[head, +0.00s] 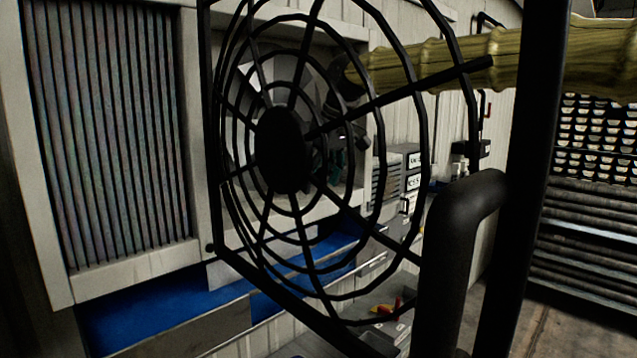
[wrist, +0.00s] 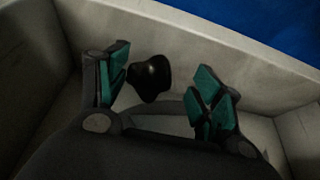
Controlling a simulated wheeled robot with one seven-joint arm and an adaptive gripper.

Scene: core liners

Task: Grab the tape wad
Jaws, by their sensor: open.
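The tape wad appears to be the small black, glossy lump (wrist: 150,79) in the wrist view, near the inner wall of a pale bin or recess (wrist: 180,40). My gripper (wrist: 165,74) is open, with teal pads on either side of the lump in the picture. The lump looks closer to the left finger; I cannot tell whether they touch. In the head view, my gripper (head: 338,158) shows partly behind a black fan grille. I cannot make out the wad there.
The round black fan grille (head: 282,150) and a thick black pipe (head: 452,265) block much of the head view. A blue surface (head: 150,308) runs below a ribbed panel (head: 108,130) at left. A blue surface (wrist: 285,25) also lies beyond the bin wall.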

